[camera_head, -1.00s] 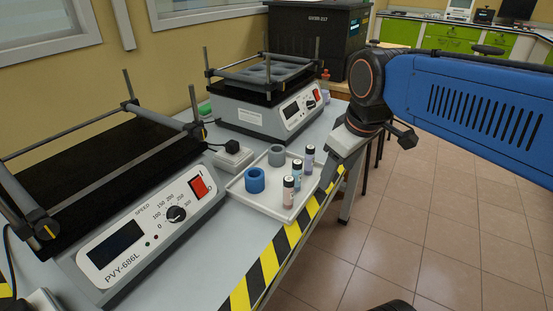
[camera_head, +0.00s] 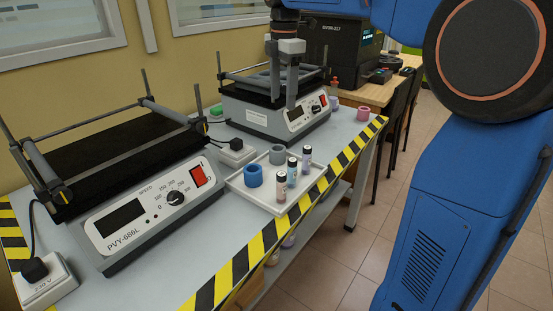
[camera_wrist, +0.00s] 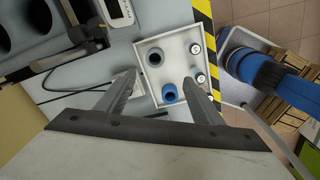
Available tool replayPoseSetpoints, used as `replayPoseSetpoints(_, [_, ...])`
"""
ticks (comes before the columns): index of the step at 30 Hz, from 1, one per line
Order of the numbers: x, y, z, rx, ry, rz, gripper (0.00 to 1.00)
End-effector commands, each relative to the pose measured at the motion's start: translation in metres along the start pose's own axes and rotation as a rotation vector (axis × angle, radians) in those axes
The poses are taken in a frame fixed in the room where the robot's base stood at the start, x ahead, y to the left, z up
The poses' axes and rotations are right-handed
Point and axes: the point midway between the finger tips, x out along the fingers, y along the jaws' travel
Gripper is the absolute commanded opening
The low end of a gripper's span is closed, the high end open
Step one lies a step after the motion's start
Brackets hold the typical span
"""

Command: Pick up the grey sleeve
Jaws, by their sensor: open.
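The grey sleeve (camera_head: 277,154) stands upright at the back of a white tray (camera_head: 261,199) on the table. In the wrist view the grey sleeve (camera_wrist: 155,58) shows from above, ahead of the fingertips and between their lines. A blue sleeve (camera_head: 253,175) stands in the tray in front of it and also shows in the wrist view (camera_wrist: 169,93). Several small capped vials (camera_head: 292,171) stand along the tray's right side. My gripper (camera_head: 281,98) points down above and behind the tray, open and empty. It is apart from the grey sleeve.
A shaker (camera_head: 130,215) stands left of the tray and another shaker (camera_head: 270,118) behind it. A white socket box (camera_head: 236,153) is close beside the tray. A pink ring (camera_head: 363,114) stands at the table's far right. Striped tape (camera_head: 262,242) marks the front edge.

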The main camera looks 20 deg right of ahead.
Motion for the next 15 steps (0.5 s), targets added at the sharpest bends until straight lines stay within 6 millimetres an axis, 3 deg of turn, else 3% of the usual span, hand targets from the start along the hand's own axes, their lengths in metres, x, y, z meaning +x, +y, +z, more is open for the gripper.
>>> replayPoseSetpoints(3, [-0.002, 0.016, -0.002, -0.075, 0.002, -0.016, 0.61])
replayPoseSetpoints(8, [0.002, 0.021, -0.002, -0.113, 0.004, -0.025, 0.61])
replayPoseSetpoints(15, [0.039, 0.019, -0.002, -0.113, 0.004, -0.027, 0.61])
